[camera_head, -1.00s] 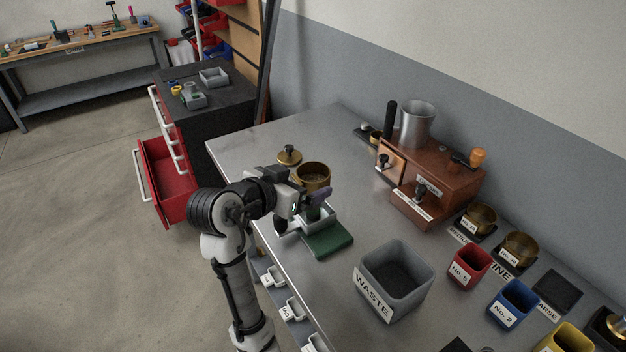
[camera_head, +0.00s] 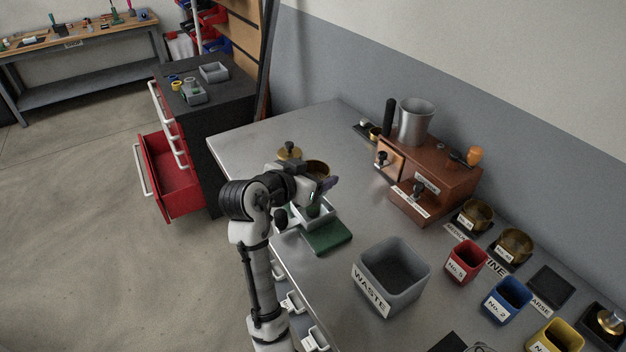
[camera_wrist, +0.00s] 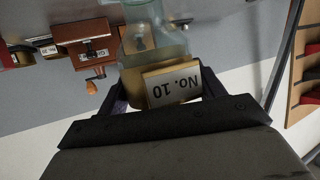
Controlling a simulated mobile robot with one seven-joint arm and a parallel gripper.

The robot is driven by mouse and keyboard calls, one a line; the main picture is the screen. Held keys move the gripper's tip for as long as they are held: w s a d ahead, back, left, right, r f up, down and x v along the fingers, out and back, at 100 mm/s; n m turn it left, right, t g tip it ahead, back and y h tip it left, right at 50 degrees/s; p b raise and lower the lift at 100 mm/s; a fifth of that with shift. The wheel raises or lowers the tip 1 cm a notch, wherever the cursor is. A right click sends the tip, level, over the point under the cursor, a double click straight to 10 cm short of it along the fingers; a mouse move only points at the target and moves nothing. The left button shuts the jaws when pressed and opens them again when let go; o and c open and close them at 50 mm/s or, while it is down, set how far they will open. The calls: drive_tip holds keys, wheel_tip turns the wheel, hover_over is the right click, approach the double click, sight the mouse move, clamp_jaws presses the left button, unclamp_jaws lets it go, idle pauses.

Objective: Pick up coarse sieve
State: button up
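A clear glass vessel (camera_wrist: 143,30) shows right by the sieve. A white tray with a green base (camera_head: 328,237) lies below my gripper. The grey waste bin (camera_head: 391,275), copper roaster (camera_head: 440,185) and two other brass sieves (camera_head: 476,216) are to the right.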

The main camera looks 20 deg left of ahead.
drive_tip(key=c, duration=0.4)
drive_tip(key=shift+r, duration=0.1)
